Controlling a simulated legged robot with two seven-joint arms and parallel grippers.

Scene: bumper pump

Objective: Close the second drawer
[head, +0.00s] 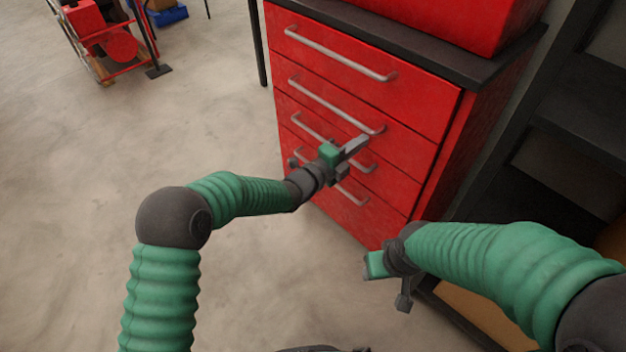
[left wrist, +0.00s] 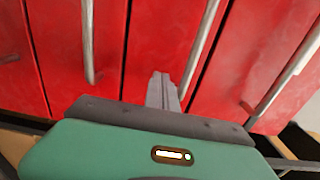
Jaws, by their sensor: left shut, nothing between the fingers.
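The red drawer cabinet (head: 368,102) stands in the upper middle of the head view, its drawers stacked with grey bar handles. The second drawer (head: 358,98) is second from the top, and its front looks flush or nearly flush with the others. My left gripper (head: 359,144) is shut and empty, in front of the cabinet just below the right end of the second handle (head: 325,100). In the left wrist view its closed fingers (left wrist: 164,88) point at the red fronts; contact cannot be told. My right gripper (head: 374,265) is low right of centre, its fingers unclear.
A dark worktop (head: 390,40) with a red box (head: 465,15) tops the cabinet. Dark shelving (head: 575,130) stands to the right. A red cart (head: 105,40) and a blue bin (head: 167,15) are at the far left. The floor (head: 70,170) at left is clear.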

